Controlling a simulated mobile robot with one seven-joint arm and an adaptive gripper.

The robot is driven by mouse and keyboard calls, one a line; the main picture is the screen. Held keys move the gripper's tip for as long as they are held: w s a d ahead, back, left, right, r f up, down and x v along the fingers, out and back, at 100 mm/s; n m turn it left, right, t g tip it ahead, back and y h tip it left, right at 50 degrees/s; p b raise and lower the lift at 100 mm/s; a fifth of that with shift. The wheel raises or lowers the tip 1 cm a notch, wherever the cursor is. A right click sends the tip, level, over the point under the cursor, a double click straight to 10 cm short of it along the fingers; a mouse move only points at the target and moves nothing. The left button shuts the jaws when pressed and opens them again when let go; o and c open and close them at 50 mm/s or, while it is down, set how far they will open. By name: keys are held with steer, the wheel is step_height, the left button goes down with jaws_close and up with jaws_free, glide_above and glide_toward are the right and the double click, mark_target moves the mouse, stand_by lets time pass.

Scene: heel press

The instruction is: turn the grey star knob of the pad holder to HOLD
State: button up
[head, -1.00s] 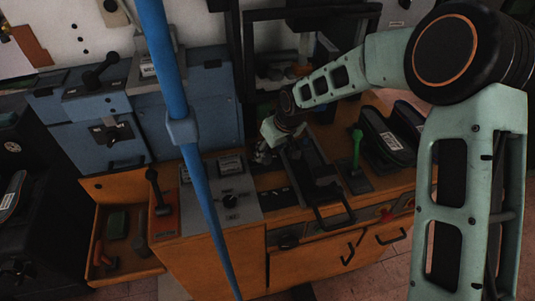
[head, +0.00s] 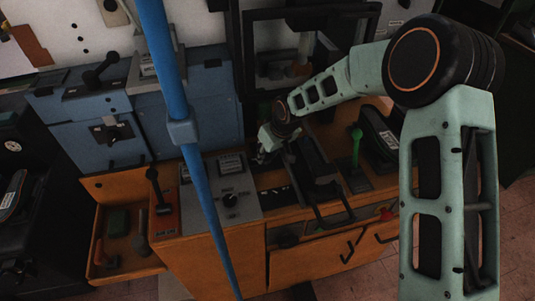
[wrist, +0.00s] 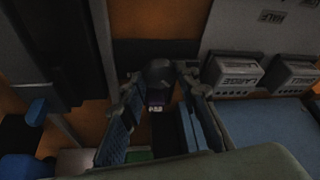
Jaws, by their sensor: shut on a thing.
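My gripper (head: 266,147) is low over the bench, just left of the black press fixture (head: 318,170). In the wrist view, its fingers (wrist: 158,88) stand on both sides of a dark grey rounded piece (wrist: 158,70) with a small pale label below it. The gripper is shut on this piece. The star shape and any HOLD mark cannot be made out, so I cannot tell whether it is the star knob of the pad holder.
A grey panel (head: 242,212) with a black knob (head: 230,199) is left of the gripper. Light grey blocks marked LARGE (wrist: 233,75) sit near the fingers. A green lever (head: 356,148) and a black shoe (head: 378,140) are to the right. A blue pole (head: 190,130) crosses the view.

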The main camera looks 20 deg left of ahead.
steer(key=shift+f+b, duration=0.1)
steer(key=shift+b, duration=0.45)
steer(key=shift+c, duration=0.3)
steer(key=shift+a+f+m+t+b, duration=0.15)
steer(key=shift+m+t+b, duration=0.15)
steer(key=shift+m+b, duration=0.55)
steer(key=m+b, duration=0.2)
steer(key=b, duration=0.2)
steer(key=shift+s+f+t+h+b, duration=0.1)
steer(key=shift+t+h+b, duration=0.3)
steer(key=m+b, duration=0.2)
steer(key=m+h+b, duration=0.1)
steer(key=m+b, duration=0.1)
steer(key=b, duration=0.1)
steer(key=shift+s+a+t+h, duration=0.1)
steer(key=shift+a+t+h, duration=0.1)
steer(key=shift+t+h, duration=0.15)
steer(key=m+h, duration=0.1)
steer(key=m, duration=0.1)
steer(key=m+b, duration=0.1)
steer(key=m, duration=0.2)
steer(key=shift+a+r+h, duration=0.1)
steer(key=shift+r+h, duration=0.25)
steer(key=m+h, duration=0.1)
steer(key=m, duration=0.1)
steer(key=m+p, duration=0.1)
steer(key=m, duration=0.2)
steer(key=shift+a+h, duration=0.1)
steer(key=shift+h, duration=0.3)
steer(key=shift+m, duration=0.25)
